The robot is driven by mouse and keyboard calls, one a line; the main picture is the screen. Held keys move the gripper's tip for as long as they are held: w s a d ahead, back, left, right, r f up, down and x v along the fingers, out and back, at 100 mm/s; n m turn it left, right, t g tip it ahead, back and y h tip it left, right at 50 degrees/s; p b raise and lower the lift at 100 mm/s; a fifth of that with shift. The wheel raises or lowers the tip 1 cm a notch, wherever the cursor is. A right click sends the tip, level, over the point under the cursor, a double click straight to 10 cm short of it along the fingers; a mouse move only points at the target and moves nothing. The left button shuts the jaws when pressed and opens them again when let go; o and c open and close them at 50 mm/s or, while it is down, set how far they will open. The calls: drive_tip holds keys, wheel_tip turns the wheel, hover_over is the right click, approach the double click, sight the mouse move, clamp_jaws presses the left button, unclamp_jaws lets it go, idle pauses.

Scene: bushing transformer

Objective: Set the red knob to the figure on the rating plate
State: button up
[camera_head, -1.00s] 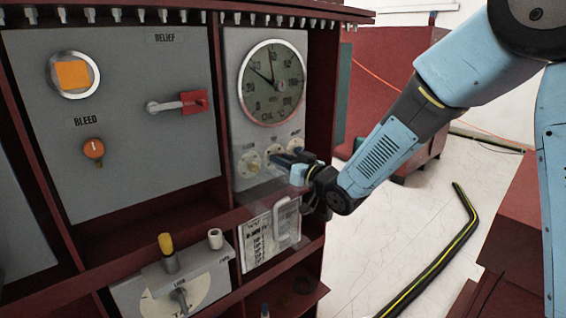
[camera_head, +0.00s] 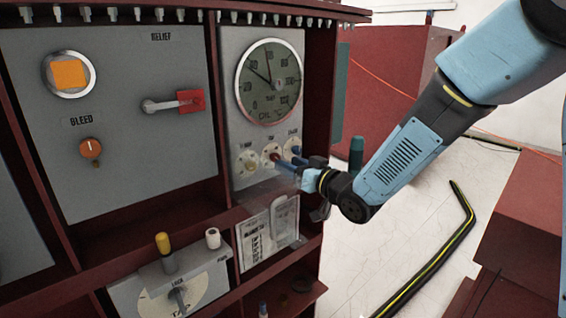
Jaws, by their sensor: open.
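Below the round gauge (camera_head: 270,82) is a row of small round dials. The middle dial (camera_head: 270,154) has a reddish centre, partly behind my fingers; I cannot read its setting. The left dial (camera_head: 249,161) is pale with a yellowish centre. The right dial (camera_head: 293,149) is partly hidden. My gripper (camera_head: 289,160) is open, its blue fingers pointing at the middle and right dials; I cannot tell whether they touch. A white plate with dark printing (camera_head: 252,243), seemingly the rating plate, sits below beside a clear cover (camera_head: 284,219); its figures are too small to read.
A lower box (camera_head: 170,285) carries a yellow-topped post (camera_head: 163,243) and a white post (camera_head: 213,238). A black-and-yellow strip (camera_head: 440,255) lies on open floor at right.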

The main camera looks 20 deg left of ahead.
drive_tip(key=v, duration=0.9)
drive_tip(key=shift+d, duration=0.15)
